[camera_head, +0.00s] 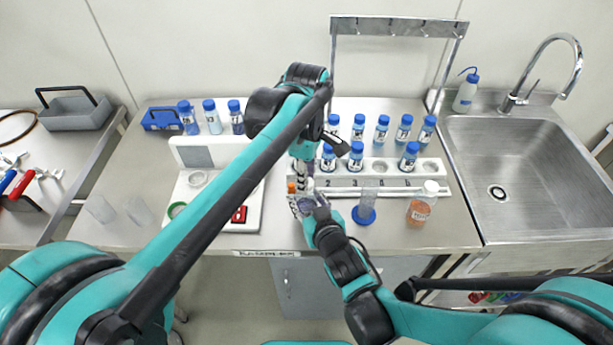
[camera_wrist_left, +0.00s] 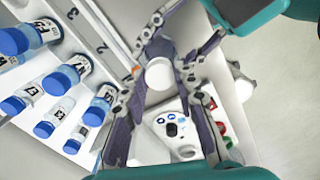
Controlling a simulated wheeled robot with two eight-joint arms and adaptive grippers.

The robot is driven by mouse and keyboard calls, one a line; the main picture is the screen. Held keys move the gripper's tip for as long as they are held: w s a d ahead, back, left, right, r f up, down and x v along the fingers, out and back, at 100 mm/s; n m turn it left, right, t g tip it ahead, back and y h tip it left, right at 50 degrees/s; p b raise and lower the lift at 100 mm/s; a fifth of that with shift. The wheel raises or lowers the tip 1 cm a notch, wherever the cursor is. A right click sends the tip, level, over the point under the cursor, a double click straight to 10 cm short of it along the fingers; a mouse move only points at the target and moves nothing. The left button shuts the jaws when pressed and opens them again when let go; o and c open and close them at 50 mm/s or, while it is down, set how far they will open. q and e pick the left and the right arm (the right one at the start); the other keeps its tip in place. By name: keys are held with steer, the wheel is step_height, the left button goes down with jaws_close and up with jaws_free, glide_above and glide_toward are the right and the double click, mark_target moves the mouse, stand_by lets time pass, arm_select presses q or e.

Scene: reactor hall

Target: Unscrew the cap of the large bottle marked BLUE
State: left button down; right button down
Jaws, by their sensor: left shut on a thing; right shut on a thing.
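A bottle with a round white cap (camera_wrist_left: 159,73) stands at the front of the bench, left of the rack's front end. The cap also shows small in the head view (camera_head: 310,184). My left gripper (camera_head: 303,181) comes down from above and is shut on the cap, with a finger on either side of it in the left wrist view (camera_wrist_left: 160,80). My right gripper (camera_head: 315,203) is lower, reaching in from the front, and is shut on the bottle's body. The body is mostly hidden by the fingers, and its marking cannot be read.
A white rack (camera_head: 375,167) with several blue-capped bottles stands just right and behind. A measuring cylinder (camera_head: 367,205) and a white-capped jar of orange grains (camera_head: 421,205) stand to the right. A white instrument (camera_head: 252,212) is close on the left. A sink (camera_head: 540,165) is far right.

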arm_select(q)
steer(key=n, duration=0.4)
steer(key=shift+n, duration=0.4)
steer(key=n, duration=0.3)
steer(key=shift+n, duration=0.4)
steer(key=shift+r, duration=0.15)
steer(key=shift+r, duration=0.95)
steer(key=shift+r, duration=2.05)
arm_select(e)
steer(key=c, duration=0.7)
jaws_free()
